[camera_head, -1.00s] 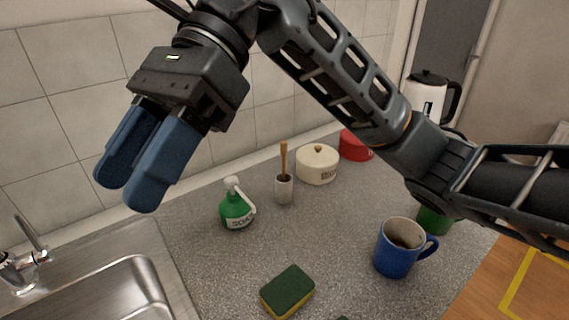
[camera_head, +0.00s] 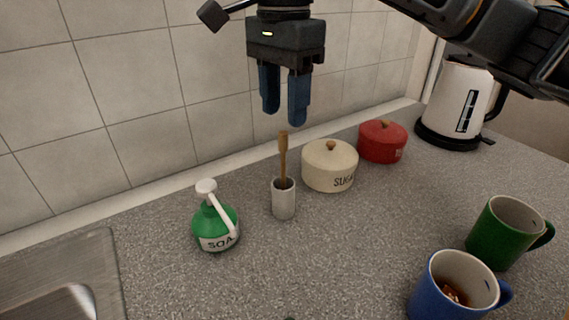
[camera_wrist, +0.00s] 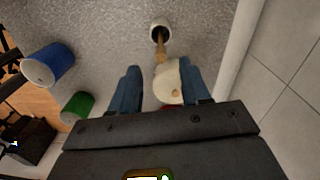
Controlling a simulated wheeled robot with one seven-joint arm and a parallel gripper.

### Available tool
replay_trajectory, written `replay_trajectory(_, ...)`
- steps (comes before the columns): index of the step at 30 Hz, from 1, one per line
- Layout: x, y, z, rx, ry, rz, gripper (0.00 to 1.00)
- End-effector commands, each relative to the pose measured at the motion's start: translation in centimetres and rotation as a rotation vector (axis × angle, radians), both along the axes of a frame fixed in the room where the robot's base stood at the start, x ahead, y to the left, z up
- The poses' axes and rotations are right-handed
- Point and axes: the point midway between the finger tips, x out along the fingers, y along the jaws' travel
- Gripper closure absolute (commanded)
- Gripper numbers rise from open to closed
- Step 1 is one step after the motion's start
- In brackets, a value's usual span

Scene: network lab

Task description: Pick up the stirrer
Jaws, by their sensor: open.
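The stirrer (camera_head: 283,158) is a wooden stick standing upright in a small white cup (camera_head: 284,204) on the grey counter. Its lower end is hidden inside the cup. In the wrist view the stirrer (camera_wrist: 160,46) leans out of the cup (camera_wrist: 161,27), beyond my fingertips. My gripper (camera_head: 285,118) points down with two blue fingers apart and nothing between them. In the head view it appears just above the stirrer's top. The wrist view also shows my gripper (camera_wrist: 160,76) open.
A green soap bottle (camera_head: 214,222) stands left of the cup. A cream sugar pot (camera_head: 322,172) and a red pot (camera_head: 382,145) stand to the right. A white kettle (camera_head: 462,105), green mug (camera_head: 497,240) and blue mug (camera_head: 440,300) are farther right. The tiled wall (camera_head: 130,100) is behind.

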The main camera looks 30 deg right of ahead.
Motion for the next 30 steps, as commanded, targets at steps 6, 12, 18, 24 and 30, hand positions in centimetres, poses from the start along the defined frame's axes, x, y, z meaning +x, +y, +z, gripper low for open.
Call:
replay_trajectory(6, 0.0, 0.0, -2.3, 0.004, 0.003, 0.000, 0.53)
replay_trajectory(12, 0.1, 0.0, -4.9, 0.003, 0.001, 0.001, 0.53)
replay_trajectory(18, 0.1, 0.0, -5.4, 0.001, -0.001, 0.001, 0.53)
replay_trajectory(24, 0.1, 0.0, -5.4, 0.001, -0.001, 0.001, 0.62)
replay_trajectory(30, 0.1, 0.0, -5.4, 0.002, 0.000, 0.001, 0.81)
